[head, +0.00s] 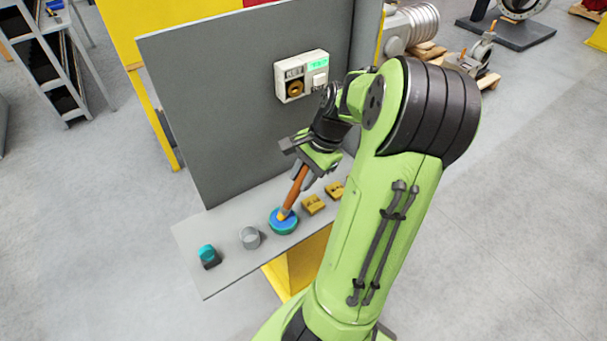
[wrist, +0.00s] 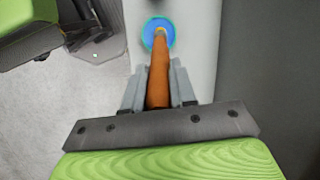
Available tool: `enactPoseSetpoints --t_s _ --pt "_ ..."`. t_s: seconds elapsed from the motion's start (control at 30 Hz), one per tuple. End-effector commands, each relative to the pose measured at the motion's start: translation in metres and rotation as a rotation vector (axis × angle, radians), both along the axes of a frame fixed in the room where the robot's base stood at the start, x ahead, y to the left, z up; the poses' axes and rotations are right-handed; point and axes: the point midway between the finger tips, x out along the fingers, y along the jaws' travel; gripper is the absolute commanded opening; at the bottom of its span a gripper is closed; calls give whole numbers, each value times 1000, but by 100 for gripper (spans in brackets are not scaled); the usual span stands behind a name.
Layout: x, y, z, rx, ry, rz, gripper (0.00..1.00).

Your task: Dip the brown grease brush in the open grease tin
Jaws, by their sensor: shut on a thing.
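My gripper (head: 308,173) is shut on the brown grease brush (head: 295,190), gripping its handle. The brush slants down and its yellowish tip meets the blue inside of the open grease tin (head: 284,224), a round tin with a teal rim on the shelf. In the wrist view the brush (wrist: 158,82) runs away from between the fingers of my gripper (wrist: 160,75), and its tip overlaps the blue middle of the tin (wrist: 150,24). I cannot tell how deep the tip is in the grease.
On the grey shelf (head: 222,262) stand a dark block with a teal top (head: 208,257), a clear cup (head: 250,238) and two yellow-brown blocks (head: 313,204) close to the tin. A grey panel (head: 230,110) rises behind, carrying a white box with a green display (head: 302,75).

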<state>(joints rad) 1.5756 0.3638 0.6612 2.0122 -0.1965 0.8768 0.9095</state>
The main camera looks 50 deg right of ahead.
Motion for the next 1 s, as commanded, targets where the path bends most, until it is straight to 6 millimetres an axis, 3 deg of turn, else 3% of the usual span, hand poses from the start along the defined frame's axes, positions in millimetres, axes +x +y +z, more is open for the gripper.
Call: enactPoseSetpoints --t_s 0.73,1.0 --pt "1 0 69 -2 -2 2 0" --pt "1 0 69 -2 -2 2 0"
